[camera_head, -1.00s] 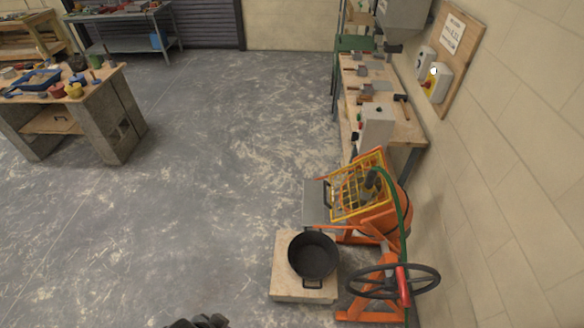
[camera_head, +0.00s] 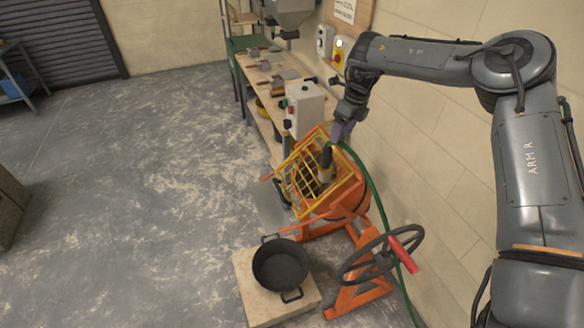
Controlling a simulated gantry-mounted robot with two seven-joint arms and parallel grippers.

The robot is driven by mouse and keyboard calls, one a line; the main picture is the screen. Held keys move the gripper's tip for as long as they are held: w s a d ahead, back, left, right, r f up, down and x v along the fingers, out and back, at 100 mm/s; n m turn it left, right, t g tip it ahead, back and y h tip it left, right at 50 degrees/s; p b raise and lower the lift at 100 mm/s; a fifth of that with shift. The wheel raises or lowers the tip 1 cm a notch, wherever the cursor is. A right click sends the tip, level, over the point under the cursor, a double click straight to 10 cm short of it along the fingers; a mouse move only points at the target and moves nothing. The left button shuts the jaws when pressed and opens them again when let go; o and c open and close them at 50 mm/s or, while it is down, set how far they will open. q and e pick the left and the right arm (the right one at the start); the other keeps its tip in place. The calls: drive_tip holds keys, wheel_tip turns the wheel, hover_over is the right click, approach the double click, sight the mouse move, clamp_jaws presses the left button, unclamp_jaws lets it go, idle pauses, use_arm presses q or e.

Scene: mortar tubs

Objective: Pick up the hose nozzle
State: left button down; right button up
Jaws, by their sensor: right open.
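The hose nozzle (camera_head: 326,157) is dark and stands at the yellow grid guard of the orange mixer, joined to a green hose (camera_head: 372,185). My right gripper (camera_head: 341,132) is open, just above and slightly to the right of the nozzle in the picture. Its fingertips look close to the nozzle and the top of the hose; I cannot tell whether they touch. My left gripper is not in view.
The orange mixer (camera_head: 350,203) has a handwheel (camera_head: 352,262) with a red grip. A black tub (camera_head: 281,268) stands on a pale slab (camera_head: 245,270) in front. A workbench (camera_head: 264,110) with a grey control box (camera_head: 304,108) is behind. The wall is close on the right.

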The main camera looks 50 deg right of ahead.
sight(328, 149)
drive_tip(key=shift+n+h, duration=0.3)
drive_tip(key=shift+h, duration=0.1)
drive_tip(key=f, duration=0.1)
drive_tip(key=w+a+f+b, duration=0.1)
drive_tip(key=f, duration=0.1)
drive_tip(key=w+f, duration=0.1)
drive_tip(key=shift+w+a+f, duration=0.2)
drive_tip(key=shift+f, duration=0.2)
drive_tip(key=shift+w+a+f, duration=0.1)
drive_tip(key=shift+w+f, duration=0.2)
drive_tip(key=shift+f, duration=0.65)
drive_tip(key=shift+w+a+f, duration=0.1)
drive_tip(key=shift+w+f, duration=0.15)
drive_tip(key=shift+f, duration=1.25)
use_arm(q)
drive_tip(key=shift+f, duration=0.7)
use_arm(e)
drive_tip(key=shift+w, duration=0.1)
drive_tip(key=c, duration=1.1)
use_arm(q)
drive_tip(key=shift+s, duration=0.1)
use_arm(e)
clamp_jaws()
